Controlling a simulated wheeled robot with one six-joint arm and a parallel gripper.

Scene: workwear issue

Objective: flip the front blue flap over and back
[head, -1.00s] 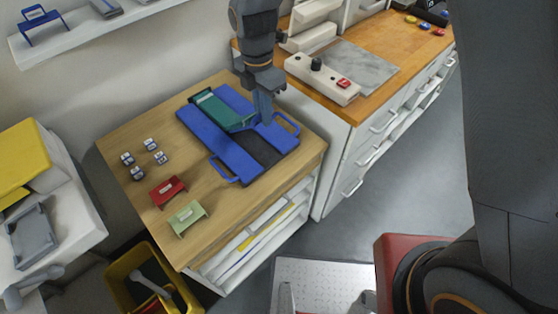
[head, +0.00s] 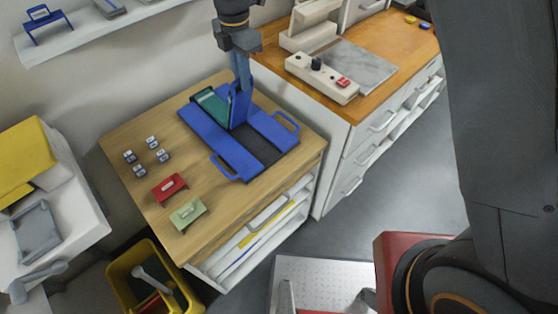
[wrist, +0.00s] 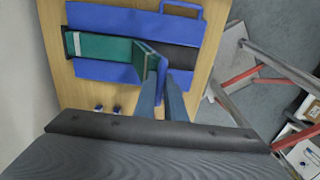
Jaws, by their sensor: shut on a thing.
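The blue folding board (head: 205,130) lies on the wooden table top, with a dark strip (head: 258,148) bare on its right part. A green folded garment (head: 209,102) lies on the board's back left part. The front blue flap (head: 240,107) stands steeply up from the board. My gripper (head: 241,82) is shut on its upper edge. In the wrist view, the flap (wrist: 158,66) is between the fingers of my gripper (wrist: 166,84), and part of the green garment (wrist: 103,47) bends up against the flap. The fingers hide part of the flap.
A red piece (head: 169,189) and a pale green piece (head: 187,214) stand on the table's front left, near several small labelled blocks (head: 151,142). A higher wooden counter with a white control box (head: 322,78) adjoins on the right. A yellow bin (head: 117,284) is below.

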